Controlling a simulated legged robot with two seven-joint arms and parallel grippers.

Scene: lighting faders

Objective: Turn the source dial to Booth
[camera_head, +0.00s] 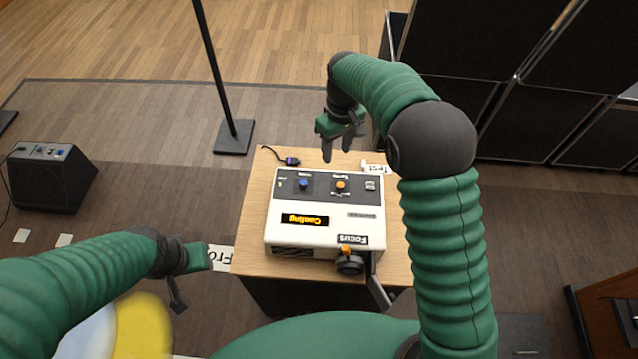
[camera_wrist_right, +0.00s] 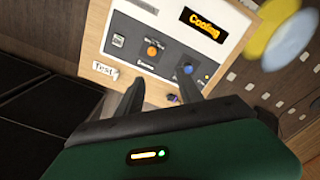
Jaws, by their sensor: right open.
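The white box with a grey top panel (camera_head: 276,216) stands on a small wooden table. An orange knob (camera_head: 340,186) and a blue knob (camera_head: 304,184) sit on the panel; their small labels are too small to read, so I cannot tell which is the source dial. In the right wrist view the orange knob (camera_wrist_right: 152,51) and blue knob (camera_wrist_right: 188,68) lie beyond my fingers. My right gripper (camera_head: 337,153) is open and empty, above the box's far edge, apart from both knobs. My left gripper (camera_head: 188,284) hangs left of the table; its jaw opening is unclear.
A black knob with an orange mark (camera_head: 348,262) and a lever (camera_head: 378,285) are at the box's near right. A "Cooling" plate (camera_head: 304,220) is on its top. A "Test" tag (camera_head: 374,168) and a dark plug (camera_head: 291,160) lie behind it. Black cases (camera_head: 480,40) stand back right.

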